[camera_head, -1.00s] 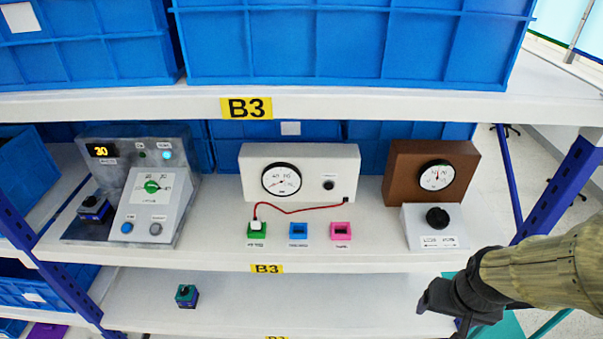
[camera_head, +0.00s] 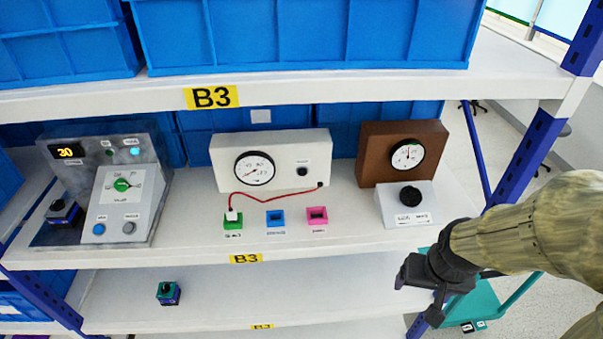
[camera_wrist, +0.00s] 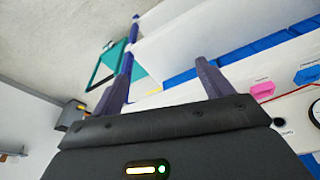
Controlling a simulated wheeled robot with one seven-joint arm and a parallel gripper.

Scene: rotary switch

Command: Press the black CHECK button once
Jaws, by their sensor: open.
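A small round black button (camera_head: 300,171) sits on the front of the white box (camera_head: 225,152), right of its dial. A label above it is too small to read, so I cannot confirm it says CHECK. My gripper (camera_head: 418,297) is at the lower right in the head view, in front of the shelf and well apart from the button. In the wrist view my gripper (camera_wrist: 165,62) has its two fingers spread with nothing between them.
A red cable (camera_head: 262,196) runs from the white box to the green socket (camera_head: 233,222). Blue (camera_head: 275,219) and pink (camera_head: 317,215) sockets stand beside it. A brown gauge box with a black knob (camera_head: 410,196) is right; a grey panel (camera_head: 160,210) is left. The upper shelf (camera_head: 330,84) overhangs.

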